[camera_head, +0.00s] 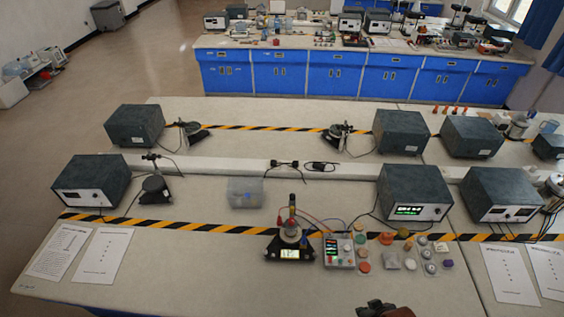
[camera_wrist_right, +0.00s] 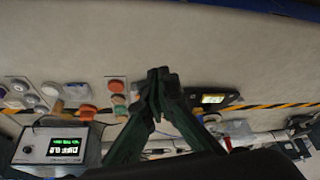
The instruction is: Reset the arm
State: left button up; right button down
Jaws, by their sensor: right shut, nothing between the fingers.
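My right gripper (camera_head: 384,310) shows only in part at the bottom edge of the head view, over the front of the lab table (camera_head: 190,265). In the right wrist view its two dark green fingers (camera_wrist_right: 158,74) meet at the tips. They are shut with nothing between them. The gripper is apart from the instruments on the table. My left gripper is not in the head view.
A black device with a lit display (camera_head: 289,252), a control box with coloured buttons (camera_head: 338,250) and several small coloured pots (camera_head: 386,238) stand mid-table. A grey instrument (camera_head: 415,195) stands behind them. Paper sheets (camera_head: 101,256) lie at the left. The front left-centre is clear.

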jog(key=s+d+m+h, duration=0.2)
jog(key=s+d+m, duration=0.1)
jog(key=s+d, duration=0.45)
notch_tip(320, 180, down, 41)
jog(key=s+g+b, duration=0.2)
jog(key=b, duration=0.9)
jog(key=s+f+b, duration=0.4)
jog(key=s+f, duration=0.5)
jog(key=f, duration=0.3)
jog(key=s+f+n+g+b, duration=0.1)
jog(key=s+f+b, duration=0.3)
jog(key=s+f, duration=0.6)
notch_tip(320, 180, down, 4)
jog(key=shift+s+a+r+g+y, duration=0.15)
jog(key=shift+s+r+g+y, duration=0.05)
jog(key=shift+g+y, duration=0.1)
